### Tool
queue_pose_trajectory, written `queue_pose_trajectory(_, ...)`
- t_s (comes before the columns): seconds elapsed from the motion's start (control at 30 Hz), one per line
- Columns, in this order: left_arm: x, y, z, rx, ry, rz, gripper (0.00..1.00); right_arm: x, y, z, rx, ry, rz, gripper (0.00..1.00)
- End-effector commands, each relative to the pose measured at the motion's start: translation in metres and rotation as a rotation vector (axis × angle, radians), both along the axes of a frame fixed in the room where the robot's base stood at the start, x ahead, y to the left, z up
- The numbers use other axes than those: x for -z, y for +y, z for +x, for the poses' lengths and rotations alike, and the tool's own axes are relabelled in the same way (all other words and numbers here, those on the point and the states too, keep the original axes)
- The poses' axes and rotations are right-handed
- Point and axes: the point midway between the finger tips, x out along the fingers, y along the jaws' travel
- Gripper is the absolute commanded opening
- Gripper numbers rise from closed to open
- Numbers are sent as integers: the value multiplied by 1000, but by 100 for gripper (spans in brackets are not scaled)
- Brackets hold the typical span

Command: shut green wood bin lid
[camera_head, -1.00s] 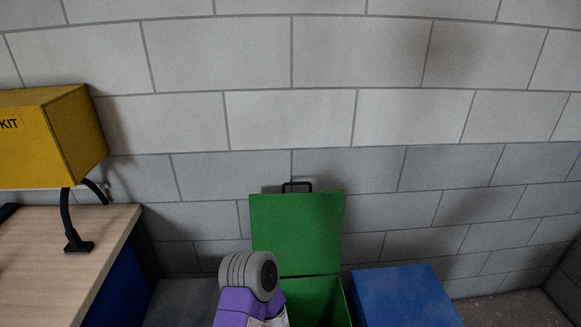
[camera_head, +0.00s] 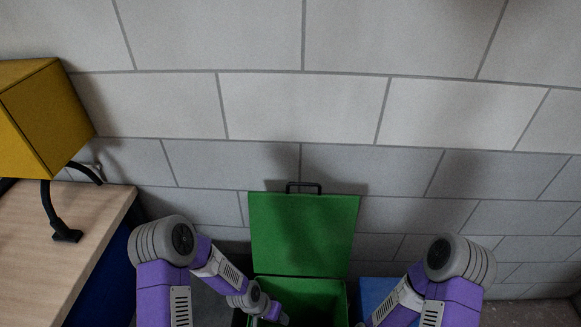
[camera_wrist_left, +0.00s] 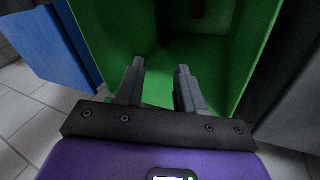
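The green bin (camera_head: 320,288) stands against the block wall. Its green lid (camera_head: 304,234) is open and upright at the back, with a black handle (camera_head: 304,186) on its top edge. My left arm reaches down to the bin's front left. In the left wrist view my left gripper (camera_wrist_left: 160,68) is open and empty, its two fingers apart in front of the bin's green inside (camera_wrist_left: 205,50). My right arm comes in from the right and points down toward the bin's right side; its gripper is out of view below the picture.
A blue bin (camera_head: 377,290) stands right of the green one, partly behind my right arm. A wooden-topped bench (camera_head: 70,225) with a yellow box (camera_head: 45,115) and a black strap-like piece (camera_head: 62,225) is at the left. The wall above the lid is bare.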

Motion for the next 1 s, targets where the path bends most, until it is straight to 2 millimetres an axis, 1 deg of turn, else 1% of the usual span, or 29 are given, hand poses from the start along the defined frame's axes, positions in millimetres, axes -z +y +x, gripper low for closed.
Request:
queue_pose_trajectory(0.03, -35, -10, 31, 117, -65, 12, 38, -26, 0, 0, 0, 0, 0, 82)
queue_pose_trajectory(0.07, -48, -14, 46, 190, -98, 23, 38, -35, 0, 0, 0, 0, 0, 82)
queue_pose_trajectory(0.1, -67, -19, 66, 285, -140, 42, 38, -45, 0, 0, 0, 0, 0, 82)
queue_pose_trajectory(0.17, -97, -26, 96, 424, -202, 79, 38, -60, 0, 0, 0, 0, 0, 82)
queue_pose_trajectory(0.2, -118, -30, 115, 515, -242, 109, 38, -71, 0, 0, 0, 0, 0, 82)
queue_pose_trajectory(0.27, -154, -37, 144, 644, -298, 162, 38, -86, 0, 0, 0, -1, 0, 82)
queue_pose_trajectory(0.3, -178, -40, 162, 727, -333, 201, 38, -96, 0, 0, -1, -1, 0, 82)
queue_pose_trajectory(0.37, -216, -45, 187, 840, -379, 264, 38, -110, 0, 0, -1, -1, 0, 82)
queue_pose_trajectory(0.4, -242, -47, 201, 907, -404, 308, 38, -119, 0, 1, -1, -1, 0, 82)
queue_pose_trajectory(0.47, -278, -50, 221, 995, -437, 372, 38, -131, 0, 1, -1, -1, 0, 82)
queue_pose_trajectory(0.5, -300, -51, 231, 1043, -451, 412, 38, -138, 0, 1, -1, -1, 0, 82)
queue_pose_trajectory(0.6, -346, -52, 250, 1132, -475, 496, 38, -151, 0, 1, -1, -1, 0, 82)
queue_pose_trajectory(0.7, -375, -52, 260, 1185, -484, 553, 38, -158, 0, 1, 0, -1, 0, 82)
queue_pose_trajectory(0.8, -387, -51, 265, 1210, -486, 579, 38, -160, 0, 1, 0, -1, 0, 82)
queue_pose_trajectory(0.87, -385, -51, 267, 1215, -485, 585, 38, -161, 0, 1, 0, -1, 0, 82)
queue_pose_trajectory(1.0, -366, -50, 274, 1216, -483, 586, 38, -162, 0, 0, 0, 0, 0, 82)
